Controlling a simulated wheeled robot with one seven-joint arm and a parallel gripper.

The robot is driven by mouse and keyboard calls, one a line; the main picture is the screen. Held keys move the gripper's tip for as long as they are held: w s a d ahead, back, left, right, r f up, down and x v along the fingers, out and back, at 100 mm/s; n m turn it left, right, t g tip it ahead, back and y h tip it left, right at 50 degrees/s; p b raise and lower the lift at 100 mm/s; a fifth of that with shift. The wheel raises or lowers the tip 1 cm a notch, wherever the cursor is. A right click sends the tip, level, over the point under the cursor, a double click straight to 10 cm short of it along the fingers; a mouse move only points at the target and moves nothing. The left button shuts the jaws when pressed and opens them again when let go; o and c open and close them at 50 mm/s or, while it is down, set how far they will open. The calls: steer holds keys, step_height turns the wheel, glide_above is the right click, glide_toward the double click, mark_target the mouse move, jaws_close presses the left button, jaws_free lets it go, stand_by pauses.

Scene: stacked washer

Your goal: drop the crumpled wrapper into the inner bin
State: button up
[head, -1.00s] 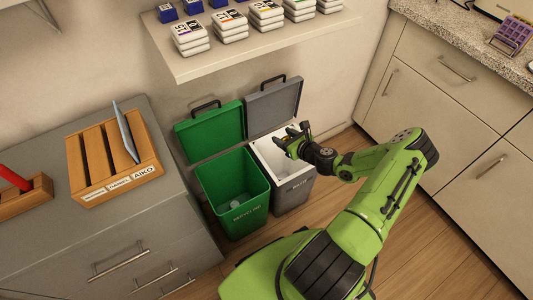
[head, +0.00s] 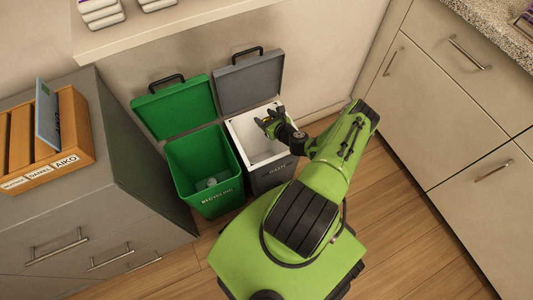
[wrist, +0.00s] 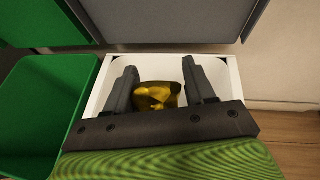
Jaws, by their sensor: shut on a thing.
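The crumpled wrapper (wrist: 158,97) is shiny gold-yellow and sits between the fingers of my gripper (wrist: 160,82) in the wrist view. In the head view my gripper (head: 268,118) is shut on it, over the opening of the grey waste bin. That bin has a white inner bin (head: 240,133) inside a grey outer body, and its grey lid stands open behind. The inner bin's rim also shows around the fingers in the wrist view (wrist: 92,92). My gripper hides part of the bin's inside.
A green recycling bin (head: 180,156) with its lid open stands directly left of the grey bin, with a small pale item (head: 207,182) inside. A shelf (head: 170,28) overhangs above. Grey drawers (head: 110,185) stand left, pale cabinets (head: 440,110) right.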

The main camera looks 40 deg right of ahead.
steer(key=shift+f, duration=0.65)
steer(key=o, duration=1.1)
steer(key=shift+r, duration=0.15)
steer(key=p+v, duration=0.5)
steer(key=v, duration=1)
steer(key=shift+s, duration=0.35)
steer(key=shift+a+r, duration=0.1)
